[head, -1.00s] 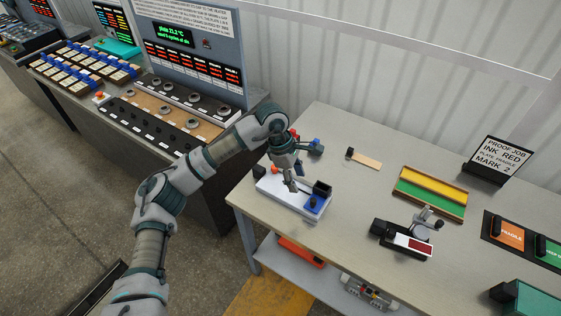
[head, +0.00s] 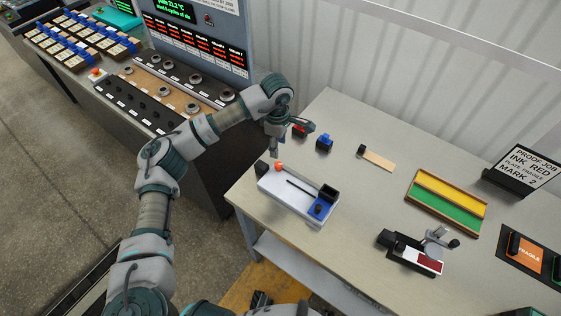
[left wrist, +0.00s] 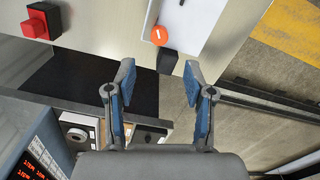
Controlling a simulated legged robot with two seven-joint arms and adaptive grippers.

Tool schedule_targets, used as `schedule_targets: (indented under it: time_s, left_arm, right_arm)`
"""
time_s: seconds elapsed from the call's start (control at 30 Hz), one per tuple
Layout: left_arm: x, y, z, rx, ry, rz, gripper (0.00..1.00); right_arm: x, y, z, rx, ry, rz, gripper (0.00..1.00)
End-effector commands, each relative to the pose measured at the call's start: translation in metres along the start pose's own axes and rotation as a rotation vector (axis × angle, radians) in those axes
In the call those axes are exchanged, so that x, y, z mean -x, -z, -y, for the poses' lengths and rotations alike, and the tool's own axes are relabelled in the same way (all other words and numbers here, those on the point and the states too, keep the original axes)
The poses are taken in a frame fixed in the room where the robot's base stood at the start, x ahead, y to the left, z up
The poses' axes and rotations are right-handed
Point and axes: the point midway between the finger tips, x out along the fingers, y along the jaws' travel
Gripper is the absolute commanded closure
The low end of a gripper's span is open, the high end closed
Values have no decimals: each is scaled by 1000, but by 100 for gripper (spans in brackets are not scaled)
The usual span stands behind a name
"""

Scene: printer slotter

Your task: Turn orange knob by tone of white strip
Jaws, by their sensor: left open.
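The orange knob (head: 279,166) sits at the left end of a white device (head: 272,184) on the table. A dark slot line and a blue and black block are on the device. The knob also shows at the top of the left wrist view (left wrist: 159,36), with a black block (left wrist: 167,62) beside it. My left gripper (head: 274,153) is open and empty, just behind the knob and apart from it. Its two fingers (left wrist: 157,84) are spread in the left wrist view. I cannot make out a white strip for certain. My right gripper is not in view.
Red (head: 299,131) and blue (head: 324,142) blocks stand behind the device. A yellow and green tray (head: 447,202), a hand-cranked tool (head: 410,250) and a proof-job sign (head: 524,170) are to the right. A control console (head: 215,55) stands at the back left.

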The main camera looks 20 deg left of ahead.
Motion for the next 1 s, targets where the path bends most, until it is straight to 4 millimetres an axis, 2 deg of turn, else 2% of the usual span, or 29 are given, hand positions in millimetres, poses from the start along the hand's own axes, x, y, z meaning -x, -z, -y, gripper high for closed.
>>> schedule_targets:
  time_s: [0.03, 0.2, 0.4, 0.6, 0.87, 1.0]
  left_arm:
    - [-14, 0, 1, 0, 4, 0, 47]
    - [-51, -7, 0, -1, 3, -4, 47]
    - [-82, -12, 0, -2, 0, -9, 47]
    - [-96, -7, 0, -1, -1, -4, 47]
    - [-98, -2, 0, 0, -2, 0, 47]
    - [-97, -5, 0, -1, -1, -3, 82]
  right_arm:
    - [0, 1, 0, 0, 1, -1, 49]
    - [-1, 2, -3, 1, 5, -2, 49]
    - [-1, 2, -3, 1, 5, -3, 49]
    - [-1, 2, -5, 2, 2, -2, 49]
    - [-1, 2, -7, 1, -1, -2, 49]
    - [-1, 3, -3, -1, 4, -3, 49]
